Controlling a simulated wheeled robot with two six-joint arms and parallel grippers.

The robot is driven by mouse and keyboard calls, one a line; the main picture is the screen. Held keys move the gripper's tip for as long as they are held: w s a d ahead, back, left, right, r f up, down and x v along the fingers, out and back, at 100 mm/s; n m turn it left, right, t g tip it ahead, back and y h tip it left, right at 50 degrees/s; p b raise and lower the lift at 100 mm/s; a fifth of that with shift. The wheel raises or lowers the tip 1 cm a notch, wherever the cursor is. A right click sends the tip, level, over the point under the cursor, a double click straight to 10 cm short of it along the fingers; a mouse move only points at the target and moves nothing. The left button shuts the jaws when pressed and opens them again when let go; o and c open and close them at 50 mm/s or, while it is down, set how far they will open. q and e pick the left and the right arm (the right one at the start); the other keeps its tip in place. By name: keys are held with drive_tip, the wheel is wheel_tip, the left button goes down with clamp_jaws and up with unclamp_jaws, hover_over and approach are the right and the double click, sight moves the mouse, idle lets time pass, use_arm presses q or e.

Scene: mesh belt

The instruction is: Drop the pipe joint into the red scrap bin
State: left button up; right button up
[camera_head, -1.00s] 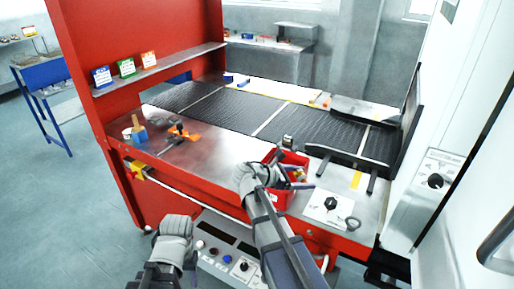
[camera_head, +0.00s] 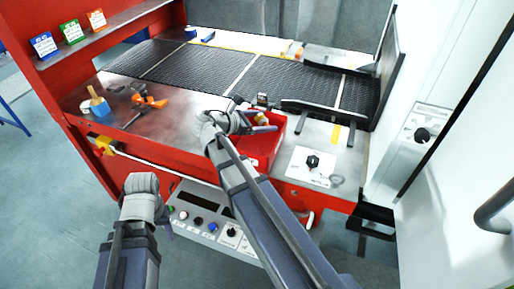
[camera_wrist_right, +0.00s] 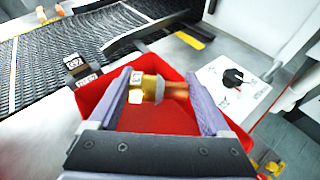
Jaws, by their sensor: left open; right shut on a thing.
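The pipe joint (camera_wrist_right: 152,88), brass with a copper-coloured end, is clamped between the fingers of my right gripper (camera_wrist_right: 163,92) in the right wrist view. The red scrap bin (camera_wrist_right: 100,97) is open below it, and the joint is seen against the bin's inside. In the head view the bin (camera_head: 262,158) stands on the steel bench, partly hidden by my right gripper (camera_head: 255,122) above it. My left gripper (camera_head: 140,184) is open and empty in front of the bench; its fingers are hard to make out.
The black mesh belt (camera_head: 270,82) runs behind the bin. A plate with a black knob (camera_head: 313,161) is right of the bin. An orange clamp-like tool (camera_head: 150,102) and a blue cup with a brush (camera_head: 98,108) lie left. A small dark labelled block (camera_wrist_right: 75,64) is beside the bin.

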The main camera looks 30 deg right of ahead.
wheel_tip(320, 180, down, 3)
drive_tip(key=shift+r+b, duration=0.2)
drive_tip(key=shift+b, duration=0.6)
use_arm(q)
wheel_tip(320, 180, down, 2)
drive_tip(key=shift+f, duration=0.25)
use_arm(e)
drive_tip(key=shift+r, duration=0.1)
drive_tip(key=o, duration=1.4)
drive_tip(key=shift+a, duration=0.1)
drive_tip(key=shift+a+r+p, duration=0.2)
drive_tip(key=shift+a+p, duration=0.1)
use_arm(q)
wheel_tip(320, 180, up, 3)
drive_tip(key=shift+p, duration=1.2)
use_arm(e)
drive_tip(key=v, duration=0.7)
